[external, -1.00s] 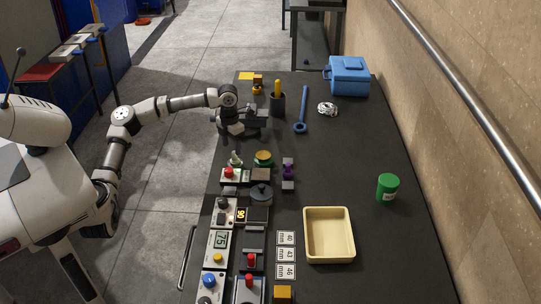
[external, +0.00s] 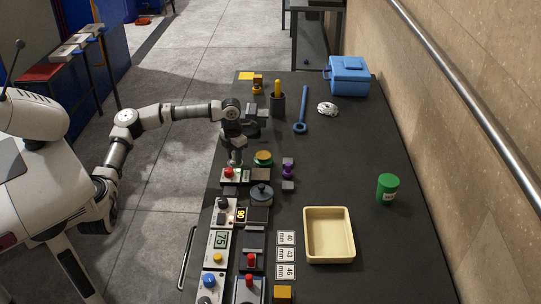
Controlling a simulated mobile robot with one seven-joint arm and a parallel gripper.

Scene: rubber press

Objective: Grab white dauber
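A small whitish upright object, likely the white dauber (external: 235,162), stands near the left edge of the dark table, just behind the control box with the red button. My gripper (external: 234,152) is directly above it, pointing down, and partly covers its top. The fingers are too small and dark here to tell whether they are open or shut, or whether they touch it.
A control box with a red button (external: 230,174) is just in front. A black cup (external: 278,106) stands behind. The table's right middle is mostly clear.

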